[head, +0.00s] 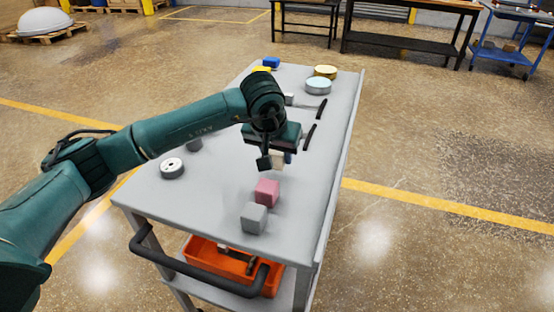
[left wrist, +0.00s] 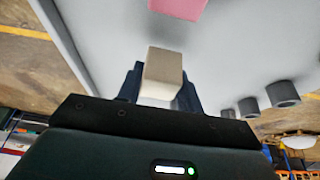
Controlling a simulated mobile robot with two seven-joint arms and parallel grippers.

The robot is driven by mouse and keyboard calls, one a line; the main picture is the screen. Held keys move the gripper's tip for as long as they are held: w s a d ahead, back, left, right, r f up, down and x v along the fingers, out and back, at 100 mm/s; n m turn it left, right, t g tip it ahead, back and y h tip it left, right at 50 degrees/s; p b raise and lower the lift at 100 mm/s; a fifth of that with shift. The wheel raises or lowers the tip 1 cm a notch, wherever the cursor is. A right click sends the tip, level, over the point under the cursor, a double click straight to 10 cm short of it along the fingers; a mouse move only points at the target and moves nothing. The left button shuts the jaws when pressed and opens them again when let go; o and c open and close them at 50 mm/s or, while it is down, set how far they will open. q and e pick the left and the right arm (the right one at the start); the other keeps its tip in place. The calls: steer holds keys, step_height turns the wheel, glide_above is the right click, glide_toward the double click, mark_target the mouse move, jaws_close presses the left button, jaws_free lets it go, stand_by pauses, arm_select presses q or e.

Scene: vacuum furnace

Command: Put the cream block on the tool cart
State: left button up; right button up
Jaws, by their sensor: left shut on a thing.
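The cream block (head: 277,161) is between the fingers of my left gripper (head: 275,162), over the tool cart (head: 226,206). In the left wrist view the cream block (left wrist: 164,68) stands out beyond the fingers of my left gripper (left wrist: 160,88), which is shut on it. The grey cart top (left wrist: 110,45) lies behind the block there. I cannot tell whether the block touches the cart top. In the head view the gripper and wrist hide part of the block. My right gripper is not in view.
On the cart, a pink block (head: 267,192) and a grey block (head: 254,218) stand just in front of the gripper. A round white-topped piece (head: 172,168) stands left. Round tins (head: 318,86), dark-handled tools (head: 309,136) and a blue block (head: 271,63) are farther back. The front left top is clear.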

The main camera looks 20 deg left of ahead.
mark_target(277, 163)
arm_select(q)
steer(key=shift+f, duration=1.6)
steer(key=o, duration=1.1)
steer(key=shift+c, duration=0.2)
steer(key=v, duration=1.2)
steer(key=shift+r, duration=0.2)
